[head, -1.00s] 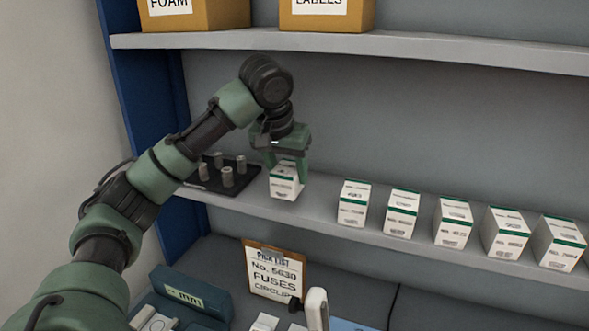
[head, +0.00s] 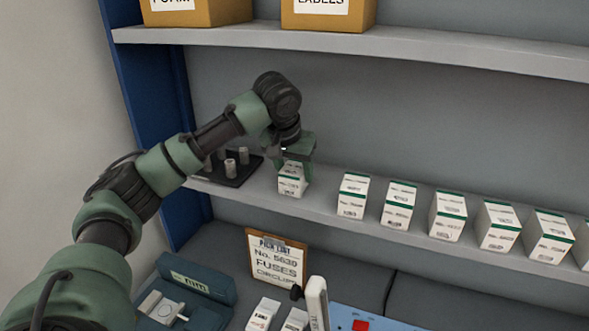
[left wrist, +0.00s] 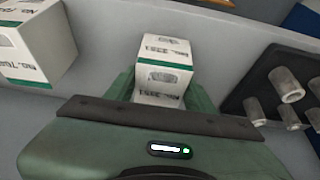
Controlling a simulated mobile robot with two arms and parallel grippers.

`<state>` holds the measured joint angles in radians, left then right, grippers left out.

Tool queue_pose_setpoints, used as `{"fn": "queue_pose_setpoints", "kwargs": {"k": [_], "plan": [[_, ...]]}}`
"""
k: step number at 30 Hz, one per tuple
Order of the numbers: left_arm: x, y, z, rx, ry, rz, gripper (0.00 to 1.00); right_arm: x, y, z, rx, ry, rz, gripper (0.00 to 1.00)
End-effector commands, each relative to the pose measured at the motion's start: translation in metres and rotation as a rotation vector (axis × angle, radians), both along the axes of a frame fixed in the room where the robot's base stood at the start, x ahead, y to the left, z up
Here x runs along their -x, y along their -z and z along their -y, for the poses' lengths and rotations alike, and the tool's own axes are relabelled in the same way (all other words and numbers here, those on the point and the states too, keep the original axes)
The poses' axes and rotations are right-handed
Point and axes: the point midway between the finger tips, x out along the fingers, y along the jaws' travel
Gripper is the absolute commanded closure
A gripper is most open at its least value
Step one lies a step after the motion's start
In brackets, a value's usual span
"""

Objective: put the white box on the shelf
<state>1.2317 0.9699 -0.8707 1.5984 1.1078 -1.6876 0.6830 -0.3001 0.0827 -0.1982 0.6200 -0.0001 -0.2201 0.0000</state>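The white box (head: 291,186) with green bands is at the left end of the row on the middle shelf (head: 325,206). My left gripper (head: 296,164) comes down over it from above, one finger on each side. In the left wrist view, the box (left wrist: 163,65) sits between the green fingers (left wrist: 163,92), which look closed against its sides. The box is upright and its base appears at the shelf surface; whether it touches cannot be seen for sure. My right gripper is not in view.
Several similar white boxes (head: 352,196) stand in a row to the right, with a gap before the nearest. A dark tray with pegs (head: 232,178) is close on the left. Cardboard boxes (head: 328,14) stand on the upper shelf. A clipboard (head: 276,262) leans below.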

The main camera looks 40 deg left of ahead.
Motion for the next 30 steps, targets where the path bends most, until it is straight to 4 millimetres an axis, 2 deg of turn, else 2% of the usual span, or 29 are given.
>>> {"fn": "queue_pose_setpoints", "kwargs": {"k": [2, 14, 17, 25, 28, 30], "plan": [[0.0, 0.0, 0.0, 0.0, 0.0, 0.0, 0.28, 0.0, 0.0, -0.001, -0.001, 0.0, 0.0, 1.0], [0.001, -0.006, 0.001, 0.001, 0.0, 0.0, 0.28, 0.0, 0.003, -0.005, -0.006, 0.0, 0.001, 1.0], [0.005, -0.018, 0.002, 0.002, 0.001, 0.005, 0.28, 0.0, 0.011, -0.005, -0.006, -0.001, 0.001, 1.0], [0.028, -0.072, 0.008, 0.002, 0.002, 0.006, 0.28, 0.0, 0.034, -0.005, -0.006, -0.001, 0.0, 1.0], [0.036, -0.092, 0.009, 0.002, 0.001, 0.006, 0.28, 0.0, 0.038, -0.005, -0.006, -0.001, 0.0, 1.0], [0.039, -0.104, 0.009, -0.002, 0.0, 0.003, 0.28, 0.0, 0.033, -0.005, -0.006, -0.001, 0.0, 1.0]]}}
